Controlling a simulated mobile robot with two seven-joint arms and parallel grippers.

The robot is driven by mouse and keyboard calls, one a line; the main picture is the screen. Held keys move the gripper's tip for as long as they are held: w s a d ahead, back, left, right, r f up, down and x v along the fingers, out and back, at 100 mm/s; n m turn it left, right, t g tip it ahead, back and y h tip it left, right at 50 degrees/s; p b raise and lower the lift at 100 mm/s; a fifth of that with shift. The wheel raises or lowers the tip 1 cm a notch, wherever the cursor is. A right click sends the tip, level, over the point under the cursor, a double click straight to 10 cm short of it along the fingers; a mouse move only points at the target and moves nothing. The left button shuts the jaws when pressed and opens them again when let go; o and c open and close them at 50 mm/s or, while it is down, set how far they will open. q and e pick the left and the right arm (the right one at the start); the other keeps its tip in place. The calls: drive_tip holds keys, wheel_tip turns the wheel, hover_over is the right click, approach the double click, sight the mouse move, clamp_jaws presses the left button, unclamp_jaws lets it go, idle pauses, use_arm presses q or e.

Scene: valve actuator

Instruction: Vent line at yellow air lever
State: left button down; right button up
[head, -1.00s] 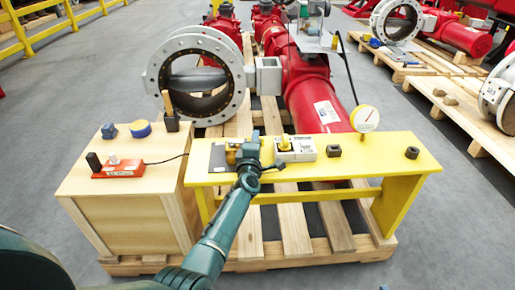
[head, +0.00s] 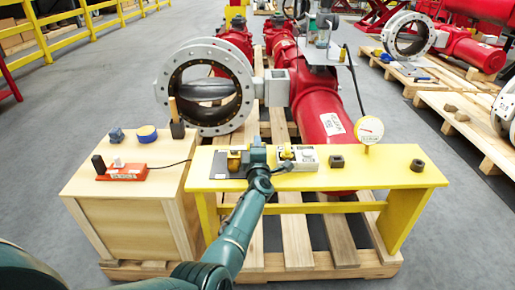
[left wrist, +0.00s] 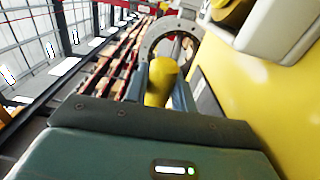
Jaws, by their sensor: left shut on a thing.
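The yellow air lever (left wrist: 161,80) stands between the fingers of my left gripper (left wrist: 160,92) in the left wrist view. In the head view my left gripper (head: 257,150) is at the left part of the yellow bench (head: 385,176), shut on the lever. The gripper hides most of the lever there; a yellow part (head: 235,160) shows just left of the fingers. A white block with a yellow knob (head: 304,157) sits close to the right of the gripper. A round gauge (head: 369,129) with a yellow rim stands at the bench's back edge. My right gripper is not in view.
A wooden crate (head: 130,185) left of the bench carries a red box (head: 127,172) with a cable and a few small items. Two dark nuts (head: 417,165) (head: 336,161) sit on the bench. Behind is a large valve flange (head: 205,88) with a red actuator (head: 318,112).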

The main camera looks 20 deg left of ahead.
use_arm(q)
drive_tip(key=shift+a+r, duration=0.25)
drive_tip(key=c, duration=1.5)
unclamp_jaws()
drive_tip(key=shift+c, duration=0.2)
drive_tip(key=shift+o, duration=1.4)
drive_tip(key=shift+f, duration=0.15)
drive_tip(key=shift+o, duration=0.4)
drive_tip(key=shift+d, duration=0.15)
drive_tip(key=shift+d+f, duration=0.1)
